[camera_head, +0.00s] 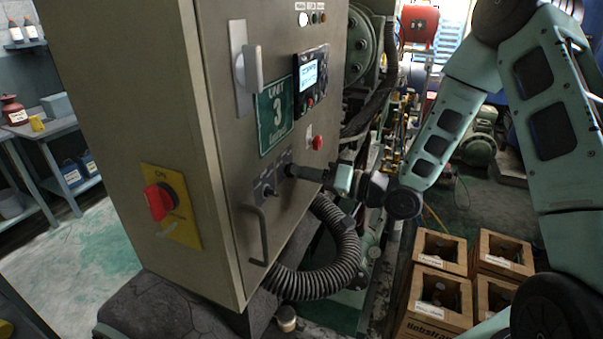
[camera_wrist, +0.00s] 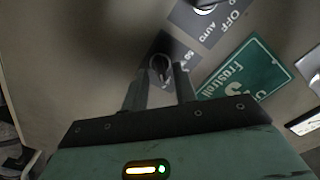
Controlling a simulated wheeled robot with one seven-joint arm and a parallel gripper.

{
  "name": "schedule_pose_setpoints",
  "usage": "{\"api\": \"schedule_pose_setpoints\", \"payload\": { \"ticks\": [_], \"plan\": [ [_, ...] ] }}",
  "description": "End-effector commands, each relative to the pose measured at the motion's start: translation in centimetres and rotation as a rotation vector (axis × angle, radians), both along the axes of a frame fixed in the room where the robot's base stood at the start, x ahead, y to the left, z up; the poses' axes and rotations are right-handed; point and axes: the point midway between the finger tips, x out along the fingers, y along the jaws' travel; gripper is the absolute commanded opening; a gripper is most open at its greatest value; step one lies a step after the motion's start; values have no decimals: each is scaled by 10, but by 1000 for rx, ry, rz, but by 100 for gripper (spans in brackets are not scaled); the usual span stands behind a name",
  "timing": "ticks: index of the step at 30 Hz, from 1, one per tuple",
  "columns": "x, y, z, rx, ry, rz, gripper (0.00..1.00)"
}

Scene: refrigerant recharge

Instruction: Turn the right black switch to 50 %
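The right black switch (camera_wrist: 160,66) shows in the wrist view on a dark label plate, part of which reads "50". My gripper (camera_wrist: 160,84) has its two fingers apart, one on each side of the switch, with a gap visible between them. In the head view my gripper (camera_head: 296,172) reaches the cabinet front from the right and hides the right switch. Whether the fingers touch the switch is not clear. The left black switch (camera_head: 268,190) is beside it; its "OFF AUTO" plate (camera_wrist: 212,25) shows in the wrist view.
The grey cabinet (camera_head: 225,215) carries a green "UNIT 3" sign (camera_head: 276,115), a display (camera_head: 310,78), a red button (camera_head: 317,142), a handle (camera_head: 258,235) and a red rotary switch (camera_head: 161,201). A corrugated hose (camera_head: 320,275) and wooden crates (camera_head: 437,290) are below right.

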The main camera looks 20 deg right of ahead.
Motion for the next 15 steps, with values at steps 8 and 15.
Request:
{"api": "schedule_pose_setpoints", "payload": {
  "ticks": [8,15],
  "plan": [
    [4,3,0,-1,0,-1,0],
    [4,3,-2,-40,-42,-1,0]
  ]
}}
